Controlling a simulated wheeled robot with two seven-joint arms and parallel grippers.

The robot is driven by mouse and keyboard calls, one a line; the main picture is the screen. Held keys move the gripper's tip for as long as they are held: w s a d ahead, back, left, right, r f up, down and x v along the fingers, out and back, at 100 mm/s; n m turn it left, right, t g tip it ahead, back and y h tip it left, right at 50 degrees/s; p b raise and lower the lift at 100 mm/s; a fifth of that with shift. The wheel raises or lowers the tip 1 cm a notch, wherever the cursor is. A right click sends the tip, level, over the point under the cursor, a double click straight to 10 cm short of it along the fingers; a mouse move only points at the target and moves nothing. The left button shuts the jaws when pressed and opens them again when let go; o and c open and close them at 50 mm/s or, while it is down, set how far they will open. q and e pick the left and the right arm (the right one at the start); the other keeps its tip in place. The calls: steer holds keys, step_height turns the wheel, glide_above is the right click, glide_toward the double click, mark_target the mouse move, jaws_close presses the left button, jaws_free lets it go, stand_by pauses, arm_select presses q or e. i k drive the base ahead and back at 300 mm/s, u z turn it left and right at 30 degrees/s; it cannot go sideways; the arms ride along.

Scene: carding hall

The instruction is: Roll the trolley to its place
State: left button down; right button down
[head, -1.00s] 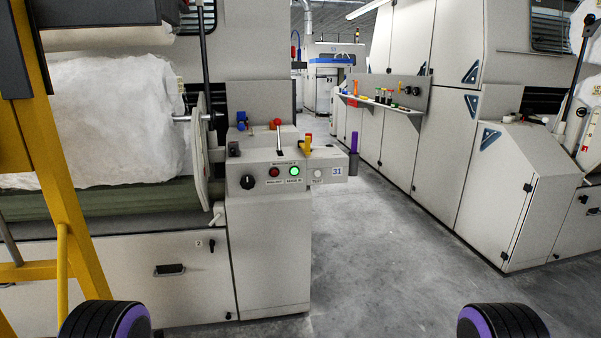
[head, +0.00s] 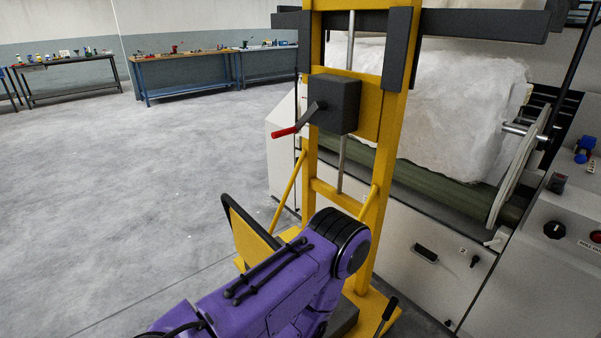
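The trolley, a tall yellow lifting frame (head: 390,140), stands upright right of centre in the head view, in front of the carding machine. It has a dark box with a red-handled crank (head: 285,132), dark horizontal arms at the top and a black-edged yellow handle (head: 250,232) low on its left side. One of my purple arms crosses in front of its lower part and hides much of its base. A black lever (head: 388,310) shows near the base at right. Neither of my grippers can be seen, so I cannot tell whether one touches the trolley.
The machine (head: 440,270) with a white fibre roll (head: 450,105) stands close behind and right of the trolley. Its control panel (head: 575,230) is at the right edge. Open grey floor (head: 140,190) lies at left. Workbenches (head: 185,75) line the far wall.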

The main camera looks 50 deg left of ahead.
mark_target(357, 105)
steer(key=u, duration=1.35)
steer(key=k, duration=0.5)
steer(key=u, duration=1.15)
steer(key=i, duration=0.95)
steer(key=z, duration=1.85)
